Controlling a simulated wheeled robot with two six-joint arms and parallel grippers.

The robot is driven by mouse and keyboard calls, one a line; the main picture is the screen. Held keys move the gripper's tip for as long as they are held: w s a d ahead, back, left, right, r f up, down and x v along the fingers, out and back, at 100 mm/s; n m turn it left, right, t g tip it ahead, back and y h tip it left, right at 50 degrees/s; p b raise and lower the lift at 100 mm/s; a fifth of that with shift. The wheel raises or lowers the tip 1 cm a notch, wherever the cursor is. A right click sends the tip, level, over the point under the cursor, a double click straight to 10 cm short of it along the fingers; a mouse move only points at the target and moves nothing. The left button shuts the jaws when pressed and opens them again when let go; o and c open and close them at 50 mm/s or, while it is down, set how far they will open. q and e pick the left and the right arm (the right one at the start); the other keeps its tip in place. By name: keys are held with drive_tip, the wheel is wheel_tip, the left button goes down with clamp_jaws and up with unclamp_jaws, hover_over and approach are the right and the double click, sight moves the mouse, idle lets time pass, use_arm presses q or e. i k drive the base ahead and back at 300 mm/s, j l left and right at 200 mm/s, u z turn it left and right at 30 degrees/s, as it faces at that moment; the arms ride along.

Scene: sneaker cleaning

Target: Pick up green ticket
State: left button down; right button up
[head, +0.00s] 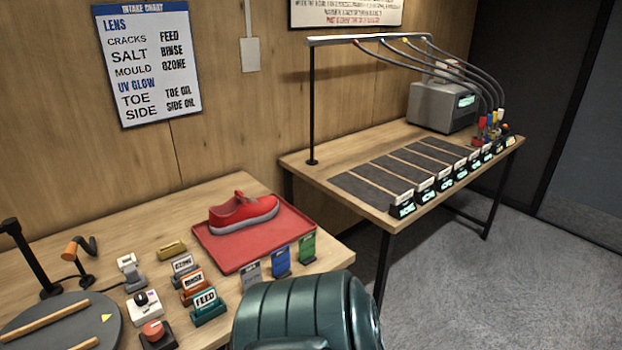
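The green ticket (307,248) stands upright at the right end of a short row of tickets, by the front right edge of the red tray (212,246). A blue ticket (281,260) stands just left of it, and a grey ticket (251,273) stands left of the blue one. Writing on the tickets is too small to read. Neither of my grippers shows in the head view, and nothing is touching the green ticket.
A red sneaker (243,212) sits on the tray. Labelled blocks, including FEED (207,306) and RINSE (193,285), stand left of the tickets. A grey turntable (62,322) is at lower left. A second table (335,160) with dark mats and a grey machine (443,105) stands at right.

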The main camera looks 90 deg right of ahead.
sight(307, 243)
drive_tip(key=z, duration=2.5)
